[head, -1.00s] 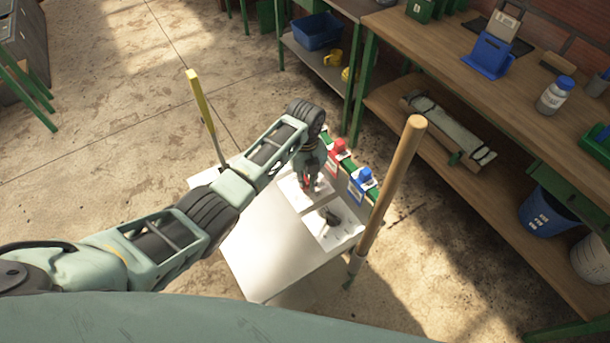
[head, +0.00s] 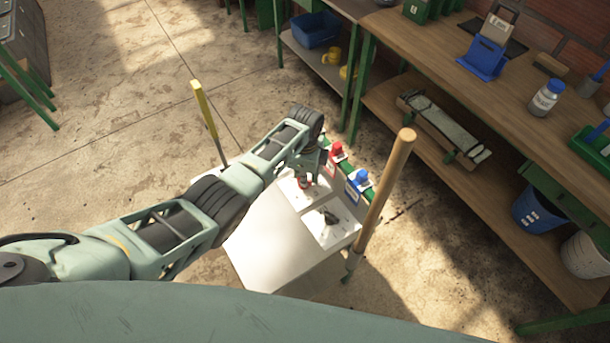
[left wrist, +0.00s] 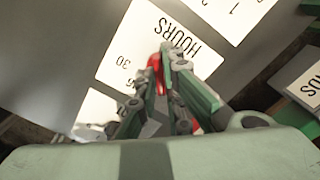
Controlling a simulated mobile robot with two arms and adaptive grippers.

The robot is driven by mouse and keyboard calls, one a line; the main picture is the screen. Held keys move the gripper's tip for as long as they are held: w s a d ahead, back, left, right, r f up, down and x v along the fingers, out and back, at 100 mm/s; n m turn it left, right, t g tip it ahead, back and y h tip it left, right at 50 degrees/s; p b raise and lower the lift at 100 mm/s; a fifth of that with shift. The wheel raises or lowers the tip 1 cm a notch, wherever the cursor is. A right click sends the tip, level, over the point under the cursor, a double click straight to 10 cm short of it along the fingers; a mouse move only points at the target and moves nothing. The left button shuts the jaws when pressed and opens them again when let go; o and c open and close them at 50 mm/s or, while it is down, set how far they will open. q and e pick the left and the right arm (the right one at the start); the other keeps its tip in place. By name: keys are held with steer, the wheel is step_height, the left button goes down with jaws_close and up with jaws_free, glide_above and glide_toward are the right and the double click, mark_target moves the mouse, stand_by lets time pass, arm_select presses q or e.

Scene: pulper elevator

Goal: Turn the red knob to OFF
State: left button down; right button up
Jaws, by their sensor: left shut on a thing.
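The red knob (left wrist: 156,70) sits on a white plate marked HOURS (left wrist: 150,30) in the left wrist view. My left gripper (left wrist: 160,85) is shut on the red knob, its fingers on either side hiding most of it. In the head view, my left gripper (head: 306,178) reaches down onto the panel (head: 265,245), where a bit of red shows beneath it. The OFF mark cannot be read. My right gripper is not in view.
A black knob (head: 328,217) sits on a second white plate nearby. Red (head: 337,150) and blue (head: 359,178) fittings line the panel's far edge. A wooden handle (head: 384,190) stands at its right, a yellow-topped handle (head: 202,100) at its left. A workbench (head: 470,75) stands beyond.

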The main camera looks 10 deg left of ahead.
arm_select(q)
steer(key=shift+w+n+p, duration=0.1)
steer(key=shift+n+p, duration=0.25)
steer(key=shift+n, duration=1.55)
steer(key=c, duration=1.9)
jaws_free()
steer(key=shift+o, duration=0.2)
step_height(320, 180, up, 12)
